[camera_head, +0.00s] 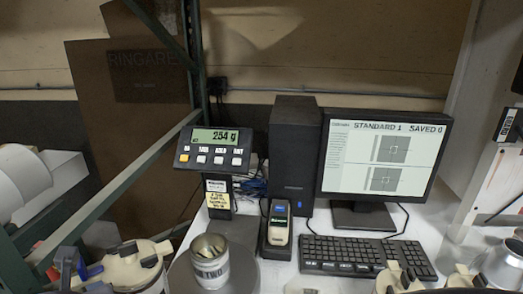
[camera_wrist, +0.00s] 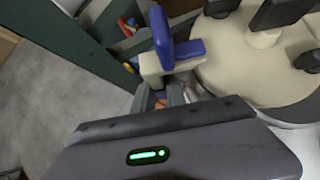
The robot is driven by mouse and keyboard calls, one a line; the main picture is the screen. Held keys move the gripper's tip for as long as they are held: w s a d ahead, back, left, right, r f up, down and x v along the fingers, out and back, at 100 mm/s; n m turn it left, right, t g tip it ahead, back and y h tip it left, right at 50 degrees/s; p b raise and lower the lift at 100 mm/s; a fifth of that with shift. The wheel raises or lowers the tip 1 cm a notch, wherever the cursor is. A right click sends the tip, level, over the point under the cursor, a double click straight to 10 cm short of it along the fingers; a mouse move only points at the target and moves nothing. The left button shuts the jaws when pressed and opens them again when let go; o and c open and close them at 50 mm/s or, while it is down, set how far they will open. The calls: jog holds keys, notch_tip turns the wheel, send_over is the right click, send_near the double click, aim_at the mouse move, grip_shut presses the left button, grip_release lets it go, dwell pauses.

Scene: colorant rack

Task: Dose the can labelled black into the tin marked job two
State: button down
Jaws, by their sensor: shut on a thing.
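The tin marked TWO (camera_head: 210,262) stands open and upright on the round pan of the scale (camera_head: 240,262), with something pale inside. The scale display (camera_head: 213,145) reads 254 g. In the wrist view a cream lid (camera_wrist: 235,65) with a blue lever (camera_wrist: 170,45) fills the upper right. My gripper (camera_wrist: 172,97) is shut beside that lid, at the cream fitting below the blue lever. The exact part between the fingers is mostly hidden. No can label is readable.
A barcode scanner (camera_head: 278,225) in its stand is right of the tin. A keyboard (camera_head: 366,256) and monitor (camera_head: 385,155) stand further right. More lidded cans (camera_head: 405,280) crowd the lower right. A green rack post (camera_head: 197,60) and rail are at left.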

aim_at(101, 275)
jog(key=shift+w+d+r+m+g+y+p, duration=0.15)
jog(key=shift+r+y+p, duration=0.05)
jog(key=shift+r, duration=0.2)
jog(key=shift+w+d+r+m+g+y+p, duration=0.15)
jog(key=shift+r+y+p, duration=0.05)
jog(key=shift+r, duration=0.15)
jog(key=r+p, duration=0.2)
jog(key=p, duration=0.1)
jog(key=w+d+r+y+p, duration=0.1)
jog(key=p, duration=0.1)
jog(key=shift+d+r+m+g, duration=0.1)
jog(key=shift+r+m+g, duration=0.15)
jog(key=shift+m+g, duration=0.15)
jog(key=w+d+r+y+p, duration=0.1)
jog(key=p, duration=0.2)
jog(key=shift+d+m+g+p, duration=0.2)
jog(key=shift+m+g+p, duration=0.1)
jog(key=shift+m+p, duration=0.1)
jog(key=shift+f+y, duration=0.25)
jog(key=shift+y, duration=0.05)
